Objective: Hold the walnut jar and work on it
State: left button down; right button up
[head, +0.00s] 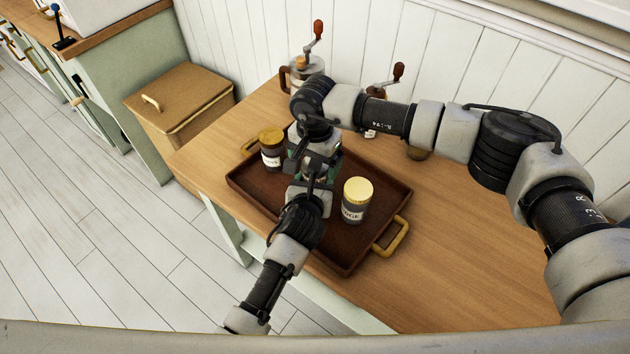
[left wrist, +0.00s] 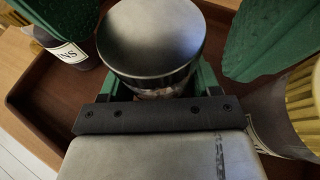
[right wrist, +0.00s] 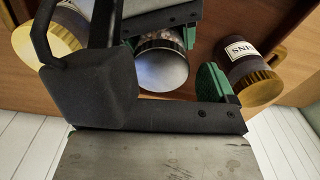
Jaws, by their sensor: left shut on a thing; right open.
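The walnut jar, glass with a silver metal lid, shows in the left wrist view (left wrist: 150,40) and the right wrist view (right wrist: 162,70); in the head view my grippers mostly hide it. My left gripper (head: 312,180) is shut on the jar's body below the lid, over the tray. My right gripper (head: 316,160) comes from above and is open. Its green fingers stand apart on either side of the jar, with gaps to the lid. The jar's label is not readable, and whether its base touches the tray is hidden.
A brown tray (head: 345,258) with brass handles lies on the wooden table (head: 440,270). Gold-lidded jars stand in it left (head: 271,148) and right (head: 356,200) of my grippers. Two hand-cranked grinders (head: 305,68) (head: 384,82) stand behind. The table's right side is clear.

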notch_tip(320, 180, up, 4)
jog(key=shift+r, duration=0.1)
notch_tip(320, 180, up, 3)
jog(key=shift+r+m, duration=0.2)
jog(key=shift+m, duration=0.5)
jog(key=shift+f, duration=4)
